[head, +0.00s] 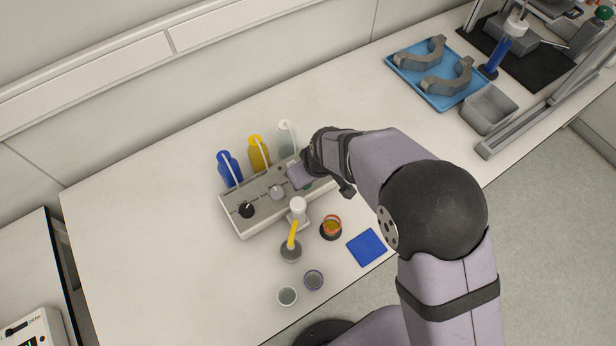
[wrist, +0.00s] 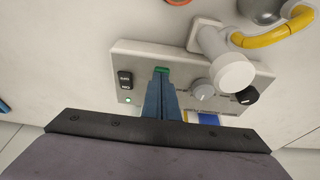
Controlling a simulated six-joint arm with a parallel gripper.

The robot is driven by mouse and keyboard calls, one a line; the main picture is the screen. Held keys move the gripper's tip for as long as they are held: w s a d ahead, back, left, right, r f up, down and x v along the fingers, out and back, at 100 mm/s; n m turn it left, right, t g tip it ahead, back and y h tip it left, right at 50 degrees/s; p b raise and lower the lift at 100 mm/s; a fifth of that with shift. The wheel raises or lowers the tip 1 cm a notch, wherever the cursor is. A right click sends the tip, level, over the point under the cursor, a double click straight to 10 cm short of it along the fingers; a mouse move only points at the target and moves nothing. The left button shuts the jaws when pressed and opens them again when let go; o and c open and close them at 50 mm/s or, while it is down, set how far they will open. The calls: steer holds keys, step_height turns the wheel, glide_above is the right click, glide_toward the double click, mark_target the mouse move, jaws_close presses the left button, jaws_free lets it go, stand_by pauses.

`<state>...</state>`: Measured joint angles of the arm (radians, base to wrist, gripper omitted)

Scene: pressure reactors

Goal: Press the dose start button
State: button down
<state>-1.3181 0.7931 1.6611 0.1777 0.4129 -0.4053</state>
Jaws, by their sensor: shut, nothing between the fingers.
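The dosing unit (head: 262,203) is a light grey box on the bench, with a black knob (head: 246,209) and a grey knob (head: 277,191) on its panel. In the wrist view a green button (wrist: 161,70) shows on the panel, left of the grey knob (wrist: 203,88). My gripper (wrist: 160,76) is shut and empty, its blue-grey fingertips pointing at the green button and overlapping its lower edge. I cannot tell whether they touch it. In the head view my wrist hides much of the unit's right end.
A rocker switch (wrist: 125,80) and a lit green lamp (wrist: 128,100) sit beside the button. A white nozzle head (head: 298,205) with a yellow tube stands before the unit. Blue (head: 229,169), yellow (head: 259,153) and clear (head: 287,138) bottles stand behind. Small cups (head: 287,296) stand in front.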

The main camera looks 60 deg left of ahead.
mark_target(309, 189)
steer(key=shift+f+b, duration=0.35)
steer(key=shift+f, duration=0.3)
steer(key=shift+s+d+f, duration=0.1)
steer(key=shift+d+f, duration=0.05)
steer(key=shift+d, duration=0.2)
steer(key=r+p, duration=0.2)
steer(key=r, duration=0.1)
steer(key=r+p, duration=0.1)
steer(key=r, duration=0.1)
steer(key=shift+a+r, duration=0.25)
steer(key=shift+a, duration=0.05)
steer(key=shift+d+r+b, duration=0.2)
steer(key=shift+r+b, duration=0.05)
steer(key=shift+b, duration=0.35)
steer(key=b+v, duration=0.2)
steer(key=v, duration=0.6)
steer(key=shift+r, duration=0.4)
